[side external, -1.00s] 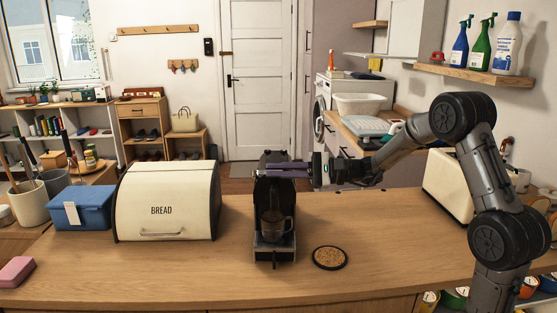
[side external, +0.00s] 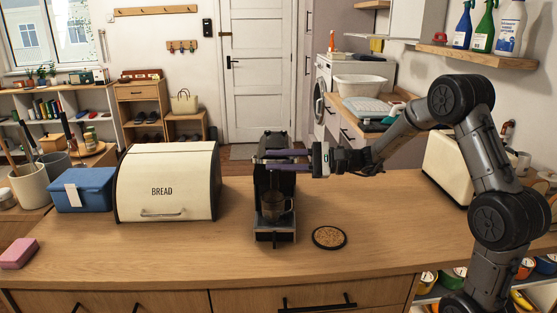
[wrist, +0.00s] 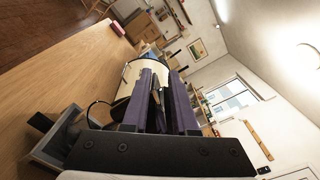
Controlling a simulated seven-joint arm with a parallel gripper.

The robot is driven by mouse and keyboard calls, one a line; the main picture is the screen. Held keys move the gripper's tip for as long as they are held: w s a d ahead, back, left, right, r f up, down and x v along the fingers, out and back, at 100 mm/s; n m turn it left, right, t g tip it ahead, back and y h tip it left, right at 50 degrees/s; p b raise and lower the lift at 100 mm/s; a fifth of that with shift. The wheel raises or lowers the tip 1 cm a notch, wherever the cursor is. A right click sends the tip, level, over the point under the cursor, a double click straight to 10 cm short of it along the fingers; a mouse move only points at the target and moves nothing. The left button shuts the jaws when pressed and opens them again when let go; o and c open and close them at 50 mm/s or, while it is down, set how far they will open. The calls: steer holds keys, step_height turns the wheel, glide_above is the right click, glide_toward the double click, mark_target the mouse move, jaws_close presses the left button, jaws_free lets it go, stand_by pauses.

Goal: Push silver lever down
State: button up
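A dark coffee machine (side external: 268,185) stands upright on the wooden counter with a glass cup (side external: 274,207) on its drip tray. My gripper (side external: 262,159), with purple fingers, reaches in from the right across the machine's upper front. In the wrist view my gripper (wrist: 162,72) shows its two fingers apart, so it is open. Something dark shows between the fingers, but I cannot tell what it is. I cannot make out a silver lever in either view; the fingers cover part of the machine's top. Whether the fingers touch the machine is unclear.
A cream bread bin (side external: 166,185) stands left of the machine, with a blue box (side external: 85,190) beyond it. A cork coaster (side external: 329,237) lies to the right of the machine. A cream toaster (side external: 447,171) stands by my arm. The counter's front is mostly clear.

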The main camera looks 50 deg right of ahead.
steer(key=shift+o, duration=0.4)
steer(key=shift+r, duration=0.1)
steer(key=v, duration=1.3)
steer(key=shift+s+d, duration=0.2)
steer(key=shift+s, duration=0.1)
